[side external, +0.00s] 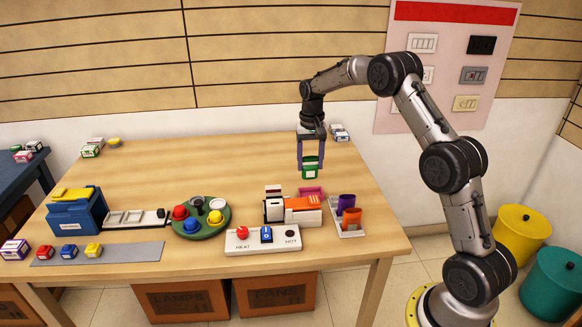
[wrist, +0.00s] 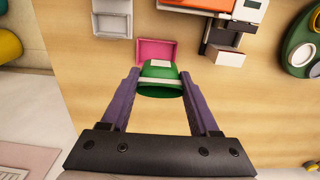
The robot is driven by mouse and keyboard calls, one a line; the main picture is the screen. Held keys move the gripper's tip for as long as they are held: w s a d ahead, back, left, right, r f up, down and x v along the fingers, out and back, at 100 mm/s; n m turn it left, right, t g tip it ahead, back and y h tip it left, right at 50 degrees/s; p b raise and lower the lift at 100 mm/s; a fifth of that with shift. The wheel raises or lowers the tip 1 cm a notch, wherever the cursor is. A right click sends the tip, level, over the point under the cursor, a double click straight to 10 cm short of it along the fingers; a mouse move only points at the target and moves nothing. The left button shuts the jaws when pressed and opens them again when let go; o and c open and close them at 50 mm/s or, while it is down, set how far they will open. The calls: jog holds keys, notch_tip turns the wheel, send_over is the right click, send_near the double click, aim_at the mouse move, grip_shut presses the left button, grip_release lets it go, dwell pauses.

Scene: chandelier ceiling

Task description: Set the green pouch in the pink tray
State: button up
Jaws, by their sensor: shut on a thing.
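My gripper (side external: 310,163) is shut on the green pouch (side external: 310,171), which hangs between its two purple fingers above the table. In the wrist view the green pouch (wrist: 160,72) sits between the fingertips, with a white patch on its top. The pink tray (wrist: 155,50) shows in the wrist view just beyond the pouch, its near part hidden by the pouch. In the side view the pink tray (side external: 312,191) is partly hidden behind a white and orange machine. The pouch appears apart from the tray.
The white and orange machine (side external: 302,209) stands beside the tray. A white holder with purple and orange items (side external: 348,218) is to its right. A green round board with coloured knobs (side external: 200,217) and a heat switch panel (side external: 263,241) lie left and in front. The table's back middle is clear.

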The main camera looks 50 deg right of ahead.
aim_at(312, 174)
jog(key=shift+s+d, duration=0.15)
jog(key=shift+d, duration=0.15)
jog(key=shift+f, duration=2.4)
jog(key=shift+f, duration=1.1)
dwell(0.4)
jog(key=o, duration=1.5)
jog(key=shift+r, duration=3.75)
